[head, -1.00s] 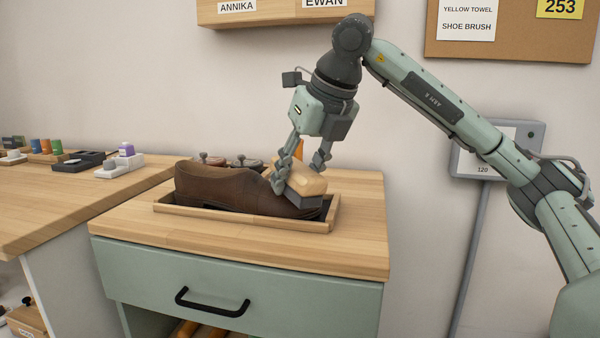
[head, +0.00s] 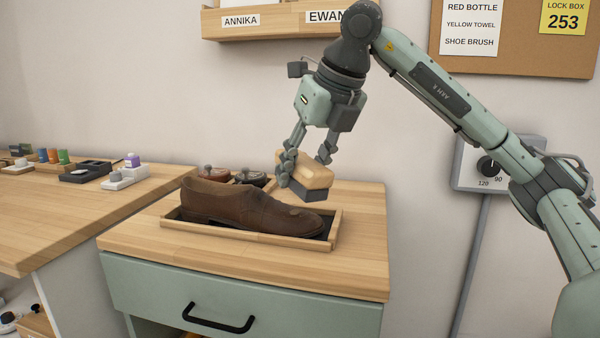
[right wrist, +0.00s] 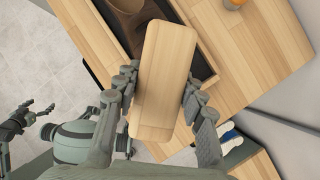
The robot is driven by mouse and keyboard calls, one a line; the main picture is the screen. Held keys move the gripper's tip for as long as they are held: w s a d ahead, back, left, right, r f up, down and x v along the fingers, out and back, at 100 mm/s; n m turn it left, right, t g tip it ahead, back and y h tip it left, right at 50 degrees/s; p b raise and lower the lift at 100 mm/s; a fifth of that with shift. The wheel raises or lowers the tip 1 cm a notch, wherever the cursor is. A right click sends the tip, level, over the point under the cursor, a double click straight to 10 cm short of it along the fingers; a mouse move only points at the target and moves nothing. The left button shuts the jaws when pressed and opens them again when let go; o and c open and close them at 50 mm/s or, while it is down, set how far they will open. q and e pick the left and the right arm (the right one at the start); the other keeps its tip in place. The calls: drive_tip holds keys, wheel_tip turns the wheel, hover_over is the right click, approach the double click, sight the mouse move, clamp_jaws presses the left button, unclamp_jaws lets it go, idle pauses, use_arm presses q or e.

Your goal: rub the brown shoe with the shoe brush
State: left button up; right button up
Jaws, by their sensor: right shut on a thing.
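The brown shoe (head: 245,205) lies in a shallow wooden tray (head: 240,236) on the cabinet top, toe to the right. My right gripper (head: 305,170) is shut on the shoe brush (head: 312,176), which has a pale wooden back and dark bristles facing down. The brush is held above the toe end, with a visible gap to the shoe. In the right wrist view the brush back (right wrist: 163,85) sits between both fingers and hides part of the shoe (right wrist: 125,20). Dark jointed fingers, apparently my left gripper (right wrist: 30,118), show small at the left edge there.
The cabinet top (head: 355,225) is clear to the right of the tray. A longer table (head: 70,215) with small items adjoins on the left. A wall box with a dial (head: 490,166) is at right.

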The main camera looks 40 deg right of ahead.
sight(295, 191)
drive_tip(key=shift+r, duration=0.5)
drive_tip(key=shift+s+d+r+p, duration=0.1)
drive_tip(key=shift+r+p, duration=0.4)
drive_tip(key=shift+r, duration=0.3)
drive_tip(key=shift+s+d+r+p, duration=0.1)
drive_tip(key=shift+r+p, duration=0.4)
drive_tip(key=shift+r, duration=0.25)
drive_tip(key=shift+w+a+f+g+h, duration=0.25)
drive_tip(key=shift+a+f+g, duration=0.1)
drive_tip(key=shift+a+f, duration=0.3)
drive_tip(key=shift+w+a+f+g+h, duration=0.25)
drive_tip(key=shift+a+f+g, duration=0.1)
drive_tip(key=shift+a+f, duration=0.25)
drive_tip(key=shift+d+f, duration=0.1)
drive_tip(key=shift+f, duration=0.05)
drive_tip(key=shift+t+y, duration=0.3)
drive_tip(key=f+b, duration=0.1)
drive_tip(key=b, duration=0.1)
drive_tip(key=f+b, duration=0.3)
drive_tip(key=shift+s+d+b, duration=0.2)
drive_tip(key=shift+s+b, duration=0.05)
drive_tip(key=shift+b, duration=0.05)
drive_tip(key=shift+f+b, duration=0.45)
drive_tip(key=shift+b, duration=0.25)
